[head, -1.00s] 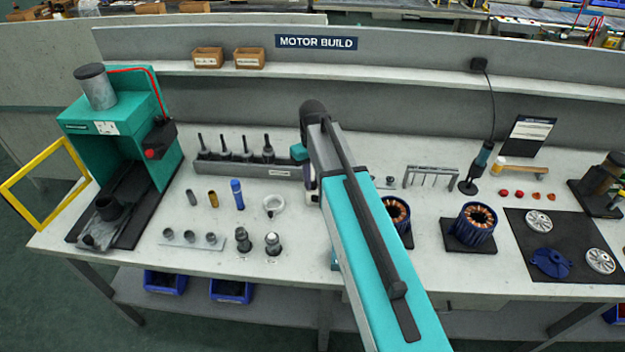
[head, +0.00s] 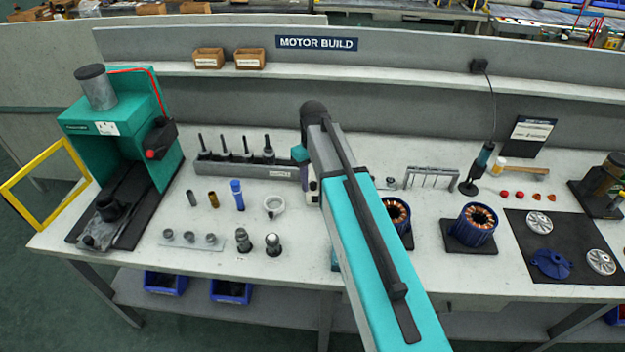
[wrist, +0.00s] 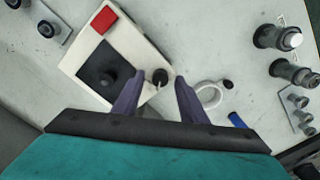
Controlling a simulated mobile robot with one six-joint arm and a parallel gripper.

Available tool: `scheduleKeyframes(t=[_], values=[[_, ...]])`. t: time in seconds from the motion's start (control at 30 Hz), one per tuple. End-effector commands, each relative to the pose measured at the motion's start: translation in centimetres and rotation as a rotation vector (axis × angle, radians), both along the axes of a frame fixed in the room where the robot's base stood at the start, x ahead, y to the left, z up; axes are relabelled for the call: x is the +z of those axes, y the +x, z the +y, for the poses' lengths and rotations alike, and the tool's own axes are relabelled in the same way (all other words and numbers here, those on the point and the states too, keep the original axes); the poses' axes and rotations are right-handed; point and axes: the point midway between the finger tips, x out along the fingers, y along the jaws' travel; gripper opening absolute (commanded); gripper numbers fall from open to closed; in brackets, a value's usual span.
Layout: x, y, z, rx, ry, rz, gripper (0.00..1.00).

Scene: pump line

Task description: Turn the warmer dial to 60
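The warmer (wrist: 128,52) is a white box with a black plate, a round black post on it and a red square at one corner. Its small dark dial (wrist: 160,77), with a pale mark below it, sits near the box's edge. My gripper (wrist: 159,78) is open, its two purple fingers on either side of the dial with gaps to both. I cannot read the dial's setting. In the head view my arm hides most of the warmer; only a pale bit (head: 313,192) shows beside it.
A white ring (wrist: 209,96) and a blue bottle (wrist: 236,119) stand close to the right finger in the wrist view. A grey tool rack (head: 250,169) is left of my arm, and wound stators (head: 474,226) stand to its right on the bench.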

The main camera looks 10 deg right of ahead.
Motion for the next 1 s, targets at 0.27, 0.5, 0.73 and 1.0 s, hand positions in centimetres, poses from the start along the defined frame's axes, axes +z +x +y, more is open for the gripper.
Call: scheduleKeyframes(t=[0.27,0.5,0.73,1.0], values=[[0.3,0.0,0.0,-0.001,0.000,0.000,0.39],[1.9,0.0,0.0,-0.001,0.000,-0.001,0.39],[4.3,0.1,0.0,-0.001,-0.001,-0.001,0.39],[7.2,0.1,-0.1,-0.001,0.000,-0.002,0.39]])
